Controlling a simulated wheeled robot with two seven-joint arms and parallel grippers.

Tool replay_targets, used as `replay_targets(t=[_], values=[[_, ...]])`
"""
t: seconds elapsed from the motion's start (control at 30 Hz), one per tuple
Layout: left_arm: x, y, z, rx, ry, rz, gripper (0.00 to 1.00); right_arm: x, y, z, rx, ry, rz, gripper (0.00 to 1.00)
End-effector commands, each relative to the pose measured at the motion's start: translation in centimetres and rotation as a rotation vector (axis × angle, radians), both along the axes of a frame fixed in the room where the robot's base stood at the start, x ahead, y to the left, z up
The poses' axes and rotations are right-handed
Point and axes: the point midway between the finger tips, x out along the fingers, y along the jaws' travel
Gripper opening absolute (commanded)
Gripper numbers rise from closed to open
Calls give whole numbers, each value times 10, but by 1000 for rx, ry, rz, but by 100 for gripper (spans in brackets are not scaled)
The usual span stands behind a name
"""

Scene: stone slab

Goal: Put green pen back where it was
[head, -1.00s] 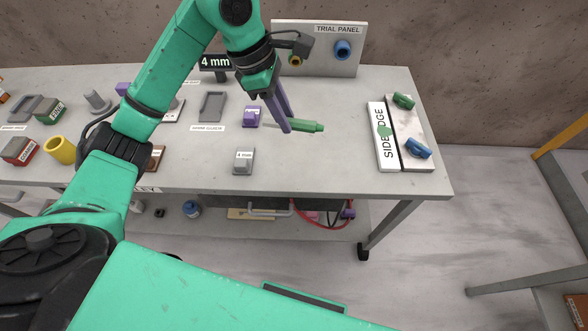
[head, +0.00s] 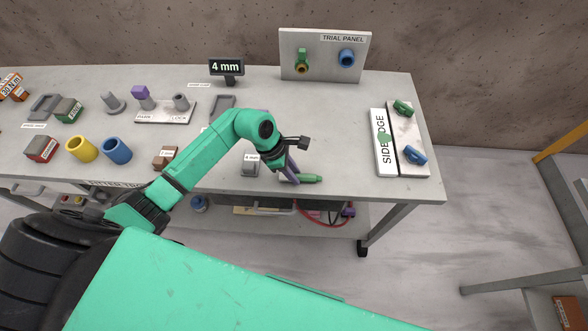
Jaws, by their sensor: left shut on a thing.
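The green pen (head: 312,179) lies roughly level near the front edge of the stone-topped table, its tip pointing right. My left gripper (head: 291,174) is shut on the green pen near its left end, with the purple fingers around it. The gripper hides the pen's left end, and I cannot tell whether the pen touches the table top. My right gripper is not in view.
A small grey block (head: 250,168) stands just left of the gripper. The trial panel (head: 325,70) stands at the back. The table between is clear.

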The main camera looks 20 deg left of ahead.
Motion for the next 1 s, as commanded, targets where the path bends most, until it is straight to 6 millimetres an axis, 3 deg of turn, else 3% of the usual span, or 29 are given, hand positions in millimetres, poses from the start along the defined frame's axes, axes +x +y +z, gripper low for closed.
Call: replay_targets(t=[0.27, 0.3, 0.37, 0.77, 1.0], values=[[1, 0, -3, 1, -2, 0, 0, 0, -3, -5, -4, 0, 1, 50], [1, 0, -2, 1, -2, 0, 40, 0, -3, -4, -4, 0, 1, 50], [1, 0, -1, 0, -2, 0, 59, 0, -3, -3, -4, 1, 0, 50], [1, 3, 6, 0, -5, 0, 59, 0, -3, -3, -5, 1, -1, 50], [-5, 26, 58, 5, -8, -2, 59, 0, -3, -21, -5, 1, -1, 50]])
